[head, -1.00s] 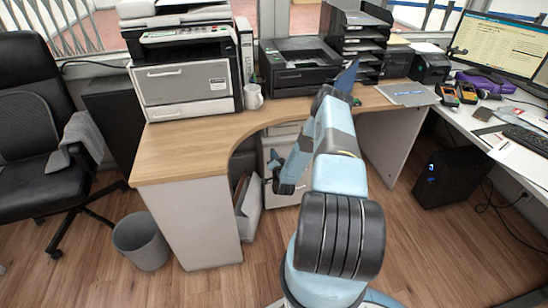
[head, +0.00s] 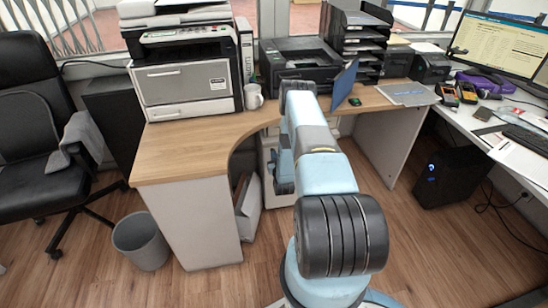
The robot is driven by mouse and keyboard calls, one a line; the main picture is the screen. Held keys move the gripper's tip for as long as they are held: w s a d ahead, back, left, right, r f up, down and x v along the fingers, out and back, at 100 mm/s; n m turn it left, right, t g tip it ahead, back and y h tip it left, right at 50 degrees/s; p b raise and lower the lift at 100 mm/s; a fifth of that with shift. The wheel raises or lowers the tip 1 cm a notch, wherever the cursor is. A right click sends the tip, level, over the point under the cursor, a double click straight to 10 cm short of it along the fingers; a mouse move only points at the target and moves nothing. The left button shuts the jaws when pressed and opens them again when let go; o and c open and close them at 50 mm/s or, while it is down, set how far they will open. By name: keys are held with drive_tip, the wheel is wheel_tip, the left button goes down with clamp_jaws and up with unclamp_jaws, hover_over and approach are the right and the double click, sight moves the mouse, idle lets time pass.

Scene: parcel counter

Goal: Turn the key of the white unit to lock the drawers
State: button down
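The white unit (head: 279,199) stands under the curved wooden desk, in the middle of the head view. My arm covers most of its front, so only strips of it show. I cannot make out the key or its lock. My gripper (head: 272,163) is at the left side of my lowered wrist, in front of the unit. Only a small dark part of it shows. Its fingers are too small and hidden to tell whether they are open, or whether they touch anything.
The wooden desk (head: 190,155) overhangs the unit, with a white side panel (head: 195,225) at left. White folders (head: 249,208) stand beside the unit. A grey bin (head: 141,240) and black chair (head: 40,150) are at left. A black computer (head: 452,178) stands at right. Floor between is clear.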

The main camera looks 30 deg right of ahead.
drive_tip(key=shift+s+f+n, duration=0.15)
drive_tip(key=shift+f+n, duration=0.1)
drive_tip(key=shift+n, duration=0.05)
idle(0.4)
drive_tip(key=c, duration=1.3)
unclamp_jaws()
drive_tip(key=shift+r, duration=0.1)
drive_tip(key=v, duration=1.3)
drive_tip(key=shift+s+a, duration=0.1)
drive_tip(key=shift+s, duration=0.15)
